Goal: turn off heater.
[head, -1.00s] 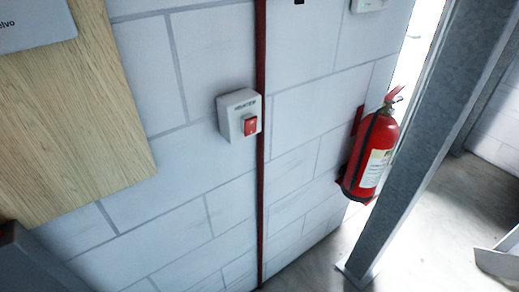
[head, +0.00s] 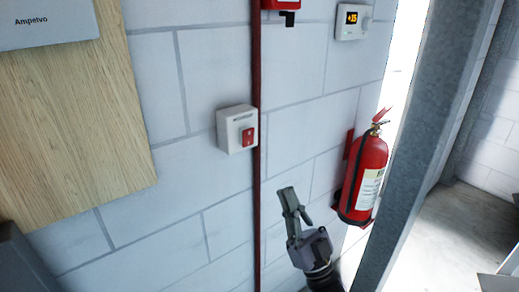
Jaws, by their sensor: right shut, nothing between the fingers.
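A small white switch box (head: 230,122) is fixed to the block wall, left of a dark red vertical pipe. It has a dark label, too small to read now, and a red rocker switch (head: 248,137) on its front. My right gripper (head: 287,192) is shut and empty. It points up, below and to the right of the switch box, apart from it in the picture. My left gripper is not in view.
The red pipe (head: 257,190) runs down the wall beside the box. A red fire extinguisher (head: 362,178) hangs at right by a grey metal post (head: 418,150). A thermostat (head: 353,22) reading about +15 is above. A wooden board (head: 70,140) is at left.

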